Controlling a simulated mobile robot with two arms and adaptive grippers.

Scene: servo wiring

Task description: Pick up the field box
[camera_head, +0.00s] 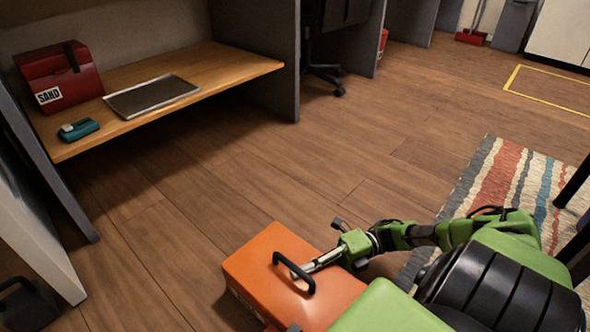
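The field box is probably the orange box (262,250) with a black handle on its lid, at the bottom centre of the head view. My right gripper (306,271) reaches in from the right, with a light metal finger at the handle (284,264). It overlaps the handle in the picture. I cannot tell whether it is closed around it. The box's lower right part is hidden by my green arm parts, and I cannot tell whether its base touches the floor. My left gripper is not in view.
A wooden desk (215,62) at upper left bears a red SAND box (72,88), a dark tray (152,96) and a teal item (78,129). A striped rug (497,168) lies at right, near dark legs. The wooden floor (270,165) between is clear.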

